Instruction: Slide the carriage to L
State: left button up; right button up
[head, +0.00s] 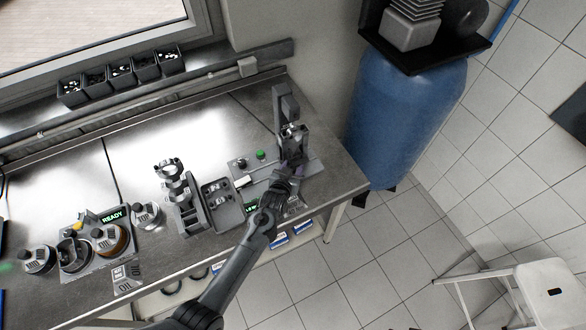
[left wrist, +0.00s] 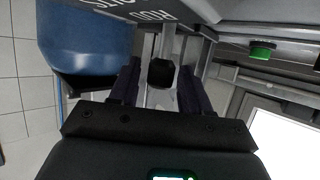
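My left gripper (head: 290,165) is at the upright test stand (head: 286,115) near the right end of the steel bench. In the left wrist view its two dark fingers (left wrist: 160,88) are apart, with a silver bar and a black block or knob (left wrist: 161,72) between them. I see no clear contact with the fingers. The carriage cannot be told apart for sure; it may be the metal part (head: 293,133) on the stand, just beyond my gripper. No L mark can be read. My right gripper is not in view.
A green button (head: 261,154) is left of the stand; it also shows in the left wrist view (left wrist: 262,50). A grey tray (head: 222,205) and several round parts stand further left. A blue tank (head: 405,115) is close beyond the bench's right end.

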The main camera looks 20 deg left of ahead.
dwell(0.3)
pick_arm(q)
jog(key=v, duration=1.1)
dwell(0.3)
